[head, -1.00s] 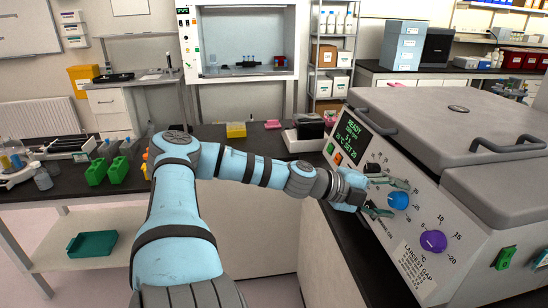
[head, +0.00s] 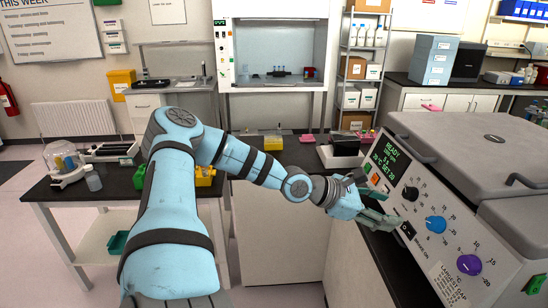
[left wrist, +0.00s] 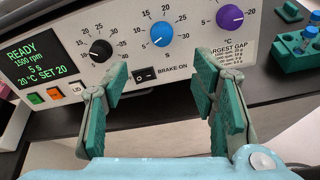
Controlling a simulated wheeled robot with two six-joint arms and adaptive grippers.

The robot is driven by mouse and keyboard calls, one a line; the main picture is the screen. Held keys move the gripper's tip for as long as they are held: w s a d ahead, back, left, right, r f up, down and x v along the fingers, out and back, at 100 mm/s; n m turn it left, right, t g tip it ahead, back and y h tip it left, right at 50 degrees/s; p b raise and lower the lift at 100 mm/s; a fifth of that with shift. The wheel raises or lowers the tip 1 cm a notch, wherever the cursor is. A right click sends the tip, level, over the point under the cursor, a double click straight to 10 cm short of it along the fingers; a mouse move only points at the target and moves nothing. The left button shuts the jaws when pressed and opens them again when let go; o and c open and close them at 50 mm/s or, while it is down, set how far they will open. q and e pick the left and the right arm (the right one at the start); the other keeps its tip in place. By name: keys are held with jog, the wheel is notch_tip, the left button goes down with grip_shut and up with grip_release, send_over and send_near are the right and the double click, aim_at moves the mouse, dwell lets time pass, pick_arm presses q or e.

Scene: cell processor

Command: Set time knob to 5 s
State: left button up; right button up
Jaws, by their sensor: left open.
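The blue time knob (head: 435,224) sits in the middle of the processor's sloped front panel (head: 405,245), and it also shows in the left wrist view (left wrist: 161,34). The panel display (left wrist: 32,66) reads READY, 1500 rpm, 5 s and 20 °C SET 20. My left gripper (head: 385,214) is open and empty, left of the blue knob and apart from it. In the left wrist view my gripper's green-padded fingers (left wrist: 165,88) stand wide apart below the knob. My right gripper is not in view.
A black knob (left wrist: 101,51) and a purple knob (left wrist: 229,18) flank the blue one. A black rocker switch (left wrist: 145,75) marked BRAKE ON is below it. Orange and green buttons (left wrist: 43,96) are under the display. Dark bench top lies in front of the panel.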

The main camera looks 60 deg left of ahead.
pick_arm(q)
jog(key=w+a+f+n+t+y+b, duration=0.1)
jog(key=w+a+f+n+y+b, duration=0.1)
jog(key=a+f+n, duration=0.45)
jog(key=s+a+f+n+y+b, duration=0.1)
jog(key=s+a+f+n+y, duration=0.2)
jog(key=a+f+n, duration=0.4)
jog(key=s+a+f+n+y+b, duration=0.1)
jog(key=s+a+f+n+y, duration=0.2)
jog(key=a+f+n, duration=0.5)
notch_tip(320, 180, down, 4)
jog(key=shift+s+a+r+g+b, duration=0.2)
jog(key=shift+s+a+g+b, duration=0.2)
jog(key=shift+s, duration=0.35)
